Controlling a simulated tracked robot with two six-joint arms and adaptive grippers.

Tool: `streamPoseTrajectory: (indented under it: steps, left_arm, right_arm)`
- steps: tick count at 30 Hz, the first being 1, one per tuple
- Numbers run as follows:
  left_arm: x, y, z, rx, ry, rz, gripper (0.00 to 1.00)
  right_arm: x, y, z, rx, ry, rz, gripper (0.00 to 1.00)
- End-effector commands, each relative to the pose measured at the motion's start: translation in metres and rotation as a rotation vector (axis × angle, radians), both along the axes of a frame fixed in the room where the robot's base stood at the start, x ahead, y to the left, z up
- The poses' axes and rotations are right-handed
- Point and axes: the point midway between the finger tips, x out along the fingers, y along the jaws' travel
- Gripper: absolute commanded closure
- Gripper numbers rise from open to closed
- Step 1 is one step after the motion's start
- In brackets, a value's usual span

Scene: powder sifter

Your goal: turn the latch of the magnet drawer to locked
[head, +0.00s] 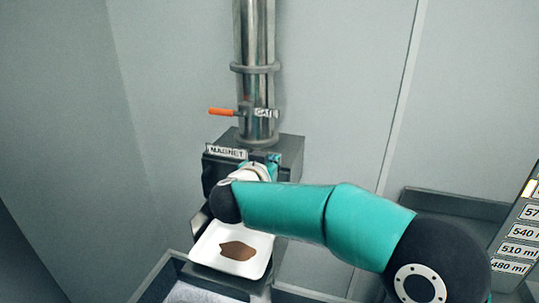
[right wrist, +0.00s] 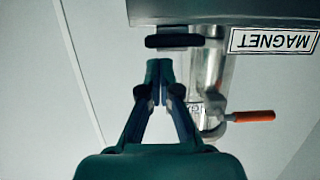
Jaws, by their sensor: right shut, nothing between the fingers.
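The magnet drawer's dark housing (head: 291,150) stands under a steel pipe and bears a MAGNET label (head: 226,152). My right arm covers much of its front. In the right wrist view the picture is turned over, and the label (right wrist: 272,40) reads upside down. A dark rounded bar (right wrist: 173,41) shows there by the housing; I cannot tell whether it is the latch or a handle. My right gripper (right wrist: 160,70) is shut and empty, its tips close to that bar; contact is unclear. In the head view its teal part (head: 274,158) shows at the housing front. The left gripper is not in view.
An orange gate handle (head: 222,112) sticks out left from the steel pipe (head: 256,45). A white tray (head: 206,250) with brown powder (head: 238,251) sits below the housing. A rack with volume labels (head: 518,250) stands at the right edge.

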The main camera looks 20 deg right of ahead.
Motion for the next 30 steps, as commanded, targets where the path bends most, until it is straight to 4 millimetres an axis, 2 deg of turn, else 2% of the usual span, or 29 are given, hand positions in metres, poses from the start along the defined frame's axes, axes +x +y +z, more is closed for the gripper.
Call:
streamPoseTrajectory:
  steps: [6, 30]
  left_arm:
    - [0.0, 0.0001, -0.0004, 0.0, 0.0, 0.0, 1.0]
    - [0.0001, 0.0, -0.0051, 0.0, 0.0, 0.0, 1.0]
  right_arm:
    - [-0.0002, -0.0005, -0.0094, -0.001, -0.001, -0.001, 1.0]
    - [-0.0016, -0.0024, -0.0115, 0.058, -0.038, -0.001, 1.0]
